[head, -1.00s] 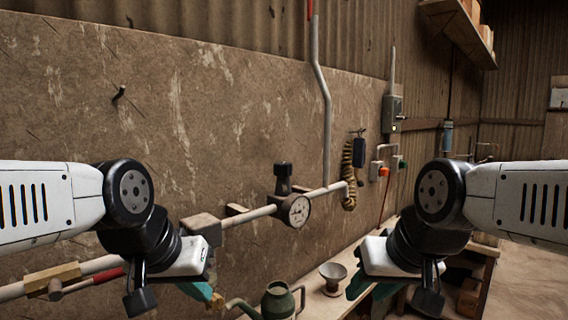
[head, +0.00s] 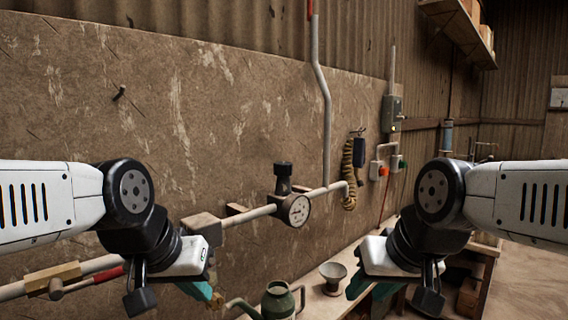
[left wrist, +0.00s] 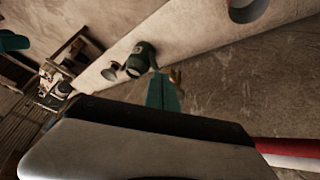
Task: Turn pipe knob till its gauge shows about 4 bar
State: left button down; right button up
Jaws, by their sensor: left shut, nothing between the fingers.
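A black knob (head: 283,170) stands on top of a grey pipe (head: 250,216) that runs along the wall. A round white-faced gauge (head: 297,210) is fixed to the pipe just below the knob; its needle is too small to read. My left gripper (head: 207,293) is lower and to the left of the gauge, apart from the knob. Its teal fingers (left wrist: 163,93) are shut and empty in the left wrist view. My right gripper (head: 357,285) is lower and to the right of the gauge, apart from it; its finger gap is hidden.
A green can (head: 278,300) and a funnel (head: 333,274) stand on the bench (head: 318,299) below the gauge. A red-handled lever (head: 108,275) is on the pipe at lower left. A coiled hose (head: 348,174) hangs right of the gauge. The wall above the knob is clear.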

aim_at(282, 168)
jog(key=k+l+z, duration=0.3)
jog(key=l, duration=0.3)
jog(key=k+l+z, duration=0.15)
jog(key=k+l, duration=0.15)
jog(key=k+l+z, duration=0.15)
jog(key=l, duration=0.2)
jog(key=k+l+z, duration=0.15)
jog(key=l, duration=0.2)
